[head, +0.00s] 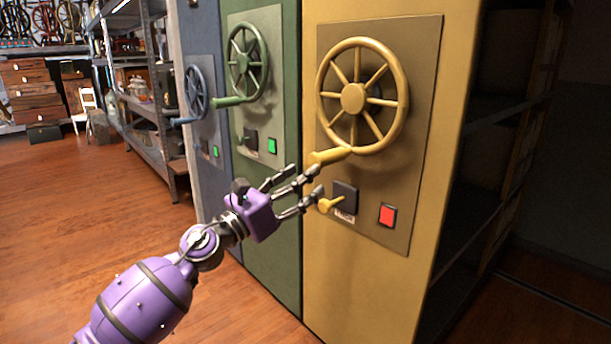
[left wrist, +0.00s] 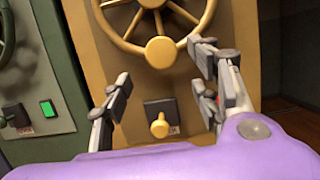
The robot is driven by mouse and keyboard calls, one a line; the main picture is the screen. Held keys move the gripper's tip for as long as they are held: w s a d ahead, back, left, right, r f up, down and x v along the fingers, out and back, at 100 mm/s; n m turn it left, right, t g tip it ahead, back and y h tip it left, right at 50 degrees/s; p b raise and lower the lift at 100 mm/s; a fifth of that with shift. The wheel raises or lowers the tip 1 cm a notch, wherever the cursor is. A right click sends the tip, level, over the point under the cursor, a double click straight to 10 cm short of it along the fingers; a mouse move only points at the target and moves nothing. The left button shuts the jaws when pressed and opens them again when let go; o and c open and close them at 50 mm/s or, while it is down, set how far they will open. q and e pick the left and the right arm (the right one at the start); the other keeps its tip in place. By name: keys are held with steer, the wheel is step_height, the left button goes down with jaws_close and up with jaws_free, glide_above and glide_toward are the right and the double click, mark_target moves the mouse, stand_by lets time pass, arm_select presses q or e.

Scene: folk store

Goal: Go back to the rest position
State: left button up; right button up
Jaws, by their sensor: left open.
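My left gripper (head: 305,190) is open and empty in front of the yellow cabinet (head: 325,265). In the head view its fingertips appear close to the yellow lever knob (head: 328,204) on the dark switch plate (head: 346,196). The left wrist view shows the knob (left wrist: 159,127) between the spread fingers (left wrist: 165,85), with no finger closed on it. The yellow handwheel (head: 353,98) with its handle (head: 330,156) is just above the gripper. A red square button (head: 387,215) is right of the switch. My right gripper is not in view.
A green cabinet (head: 275,210) and a blue cabinet (head: 203,55), each with its own handwheel, stand to the left. Dark open shelving (head: 485,180) is on the right. The wooden floor (head: 90,215) at left is clear. Metal shelves (head: 150,150) stand further back.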

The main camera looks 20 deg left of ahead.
arm_select(q)
steer(key=shift+s+a, duration=0.1)
steer(key=shift+s, duration=0.1)
stand_by(0.4)
